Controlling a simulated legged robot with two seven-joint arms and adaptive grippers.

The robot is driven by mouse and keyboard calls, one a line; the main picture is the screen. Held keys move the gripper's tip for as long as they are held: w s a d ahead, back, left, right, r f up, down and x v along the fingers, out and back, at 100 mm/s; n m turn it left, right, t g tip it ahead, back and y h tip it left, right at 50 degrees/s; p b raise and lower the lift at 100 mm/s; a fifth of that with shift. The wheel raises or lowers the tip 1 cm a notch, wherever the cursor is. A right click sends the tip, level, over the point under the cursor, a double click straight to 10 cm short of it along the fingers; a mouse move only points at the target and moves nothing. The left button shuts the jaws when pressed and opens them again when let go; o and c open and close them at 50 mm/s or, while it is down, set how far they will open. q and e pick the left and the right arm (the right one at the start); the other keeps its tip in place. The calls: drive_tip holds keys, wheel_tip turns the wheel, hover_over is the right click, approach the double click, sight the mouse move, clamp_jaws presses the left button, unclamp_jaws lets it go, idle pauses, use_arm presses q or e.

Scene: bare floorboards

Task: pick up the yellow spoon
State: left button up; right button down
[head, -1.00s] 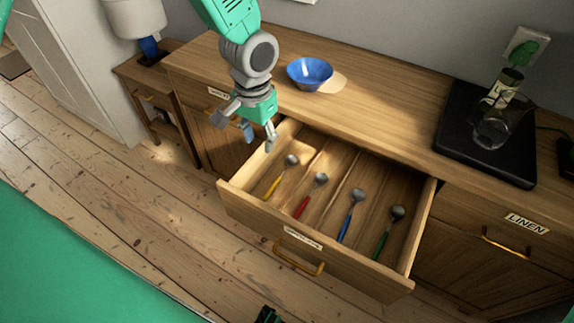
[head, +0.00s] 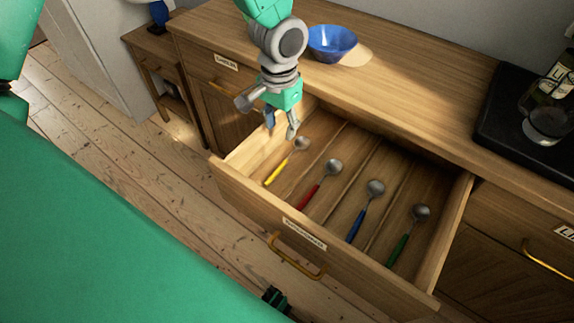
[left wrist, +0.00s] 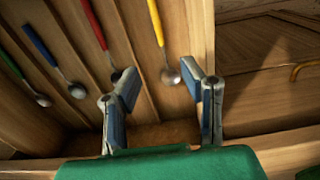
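The yellow spoon (head: 277,173) lies in the left compartment of the open drawer (head: 345,262), its grey bowl toward the cabinet. My left gripper (head: 281,131) is open and empty above the drawer, close to the bowl end of this spoon in the picture. In the left wrist view, the yellow spoon (left wrist: 156,22) points down the picture, with its bowl between the spread fingers of my left gripper (left wrist: 160,75). The fingers appear apart from the spoon; the exact height gap is unclear.
Red (head: 308,197), blue (head: 356,226) and green (head: 398,250) spoons lie in the other compartments, separated by thin dividers. A blue bowl (head: 332,42) stands on the countertop. A black tray (head: 505,135) with glassware is at the right.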

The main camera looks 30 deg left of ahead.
use_arm(q)
drive_tip(key=b, duration=0.2)
hover_over(282, 165)
wheel_tip(282, 165, down, 8)
drive_tip(key=shift+w+a+f, duration=0.1)
drive_tip(key=shift+a+f, duration=0.05)
drive_tip(key=shift+f, duration=0.05)
wheel_tip(282, 165, down, 5)
drive_tip(key=shift+f+b, duration=0.15)
drive_tip(key=shift+b, duration=0.7)
clamp_jaws()
